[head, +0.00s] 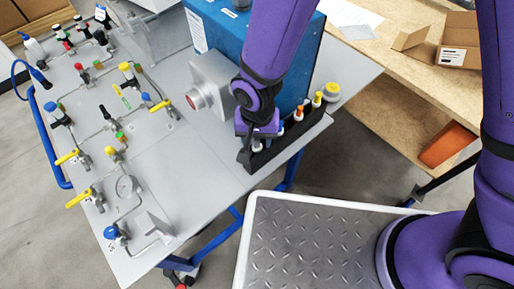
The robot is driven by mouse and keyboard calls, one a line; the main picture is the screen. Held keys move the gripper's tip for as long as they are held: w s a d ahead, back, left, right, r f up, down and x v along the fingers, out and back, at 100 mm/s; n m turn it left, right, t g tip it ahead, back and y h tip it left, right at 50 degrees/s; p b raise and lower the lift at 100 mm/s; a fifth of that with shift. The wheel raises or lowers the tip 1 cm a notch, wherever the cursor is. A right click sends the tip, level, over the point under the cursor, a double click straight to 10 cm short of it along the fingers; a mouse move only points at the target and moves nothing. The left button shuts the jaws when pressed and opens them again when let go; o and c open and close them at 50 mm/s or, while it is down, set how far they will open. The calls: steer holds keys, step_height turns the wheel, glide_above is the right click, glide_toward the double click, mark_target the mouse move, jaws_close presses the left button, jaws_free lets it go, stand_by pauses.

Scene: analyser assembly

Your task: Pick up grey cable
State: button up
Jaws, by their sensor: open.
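A dark rack (292,146) runs along the right edge of the grey panel table, holding a row of upright pieces with coloured ends. A blue one, an orange one (299,113) and a yellow one (317,99) show clear of my arm. My gripper (252,150) is open over the near end of the rack, pointing down. A small pale piece (257,146) shows right at the fingers; I cannot tell whether it is the grey cable or whether the fingers touch it. My wrist hides part of the rack.
Valves, pipes and a gauge (127,187) cover the panel's left. A wooden bench (395,85) with a cardboard box (458,42) is at right.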

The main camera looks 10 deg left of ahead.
steer(key=shift+f, duration=0.4)
jaws_close()
steer(key=shift+r, duration=0.1)
step_height(320, 180, up, 25)
stand_by(1.5)
